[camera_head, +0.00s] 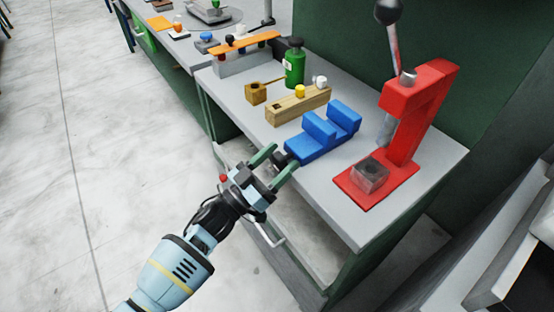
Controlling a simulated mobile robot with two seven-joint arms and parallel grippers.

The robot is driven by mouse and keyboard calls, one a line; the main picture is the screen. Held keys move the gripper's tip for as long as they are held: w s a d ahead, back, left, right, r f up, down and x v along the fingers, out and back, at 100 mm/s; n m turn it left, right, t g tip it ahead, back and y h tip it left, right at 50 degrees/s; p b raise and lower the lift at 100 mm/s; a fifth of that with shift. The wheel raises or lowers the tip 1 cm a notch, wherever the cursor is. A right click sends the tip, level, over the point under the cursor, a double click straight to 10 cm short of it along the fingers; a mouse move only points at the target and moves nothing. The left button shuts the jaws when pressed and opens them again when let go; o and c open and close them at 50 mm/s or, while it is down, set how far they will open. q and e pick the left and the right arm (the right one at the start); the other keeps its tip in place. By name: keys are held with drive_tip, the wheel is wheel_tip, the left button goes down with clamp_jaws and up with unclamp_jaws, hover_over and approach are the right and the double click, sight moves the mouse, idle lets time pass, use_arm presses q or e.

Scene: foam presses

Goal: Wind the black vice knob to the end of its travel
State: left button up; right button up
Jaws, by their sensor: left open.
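The blue vice (325,132) sits near the front edge of the grey bench top, with two raised blue jaws. Its black knob (280,158) is at the left end, facing the bench's front edge. My left gripper (283,155) is open, with its green fingers pointing at the vice and one on either side of the knob. The fingers look apart from the knob, but contact is hard to judge. Part of the knob is hidden by the gripper. My right gripper is not in view.
A red press (418,110) with a black-balled lever stands right of the vice.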

use_arm(q)
drive_tip(key=shift+c, duration=0.3)
drive_tip(key=c, duration=0.9)
drive_tip(key=m+g, duration=0.1)
drive_tip(key=m, duration=0.1)
drive_tip(key=m+g+h+b, duration=0.1)
drive_tip(key=m, duration=0.1)
drive_tip(key=shift+f+m+h, duration=0.15)
drive_tip(key=shift+m+h, duration=0.15)
drive_tip(key=m+g, duration=0.1)
drive_tip(key=m, duration=0.2)
drive_tip(key=shift+s+g+h, duration=0.1)
drive_tip(key=shift+g+h, duration=0.2)
drive_tip(key=shift+m, duration=0.5)
drive_tip(key=o, duration=1)
drive_tip(key=shift+c, duration=0.2)
